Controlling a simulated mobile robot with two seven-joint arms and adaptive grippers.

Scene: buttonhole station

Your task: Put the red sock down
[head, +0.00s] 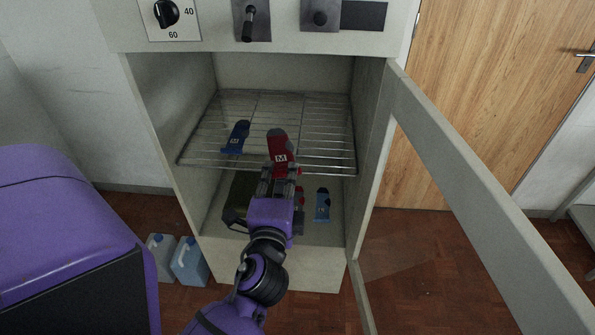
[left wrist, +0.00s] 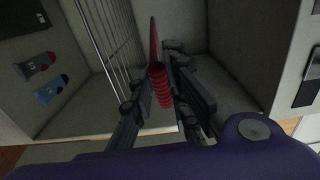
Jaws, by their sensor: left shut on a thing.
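A red sock (head: 279,152) with a dark toe and a white M label is held at its cuff by my left gripper (head: 280,178). In the left wrist view the red sock (left wrist: 160,84) shows edge-on between the two fingers (left wrist: 163,95), which are shut on it. The sock is at the front of the wire shelf (head: 205,130) in the open cabinet; I cannot tell whether it touches the wires. A blue sock (head: 236,137) lies on the shelf to its left. My right gripper is not in view.
On the cabinet floor are another blue sock (head: 322,205), another red sock (head: 299,196) partly hidden by my gripper, and a dark box (head: 238,196). The open glazed door (head: 450,165) stands at right. Two canisters (head: 188,261) stand at lower left. The shelf's right side is bare.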

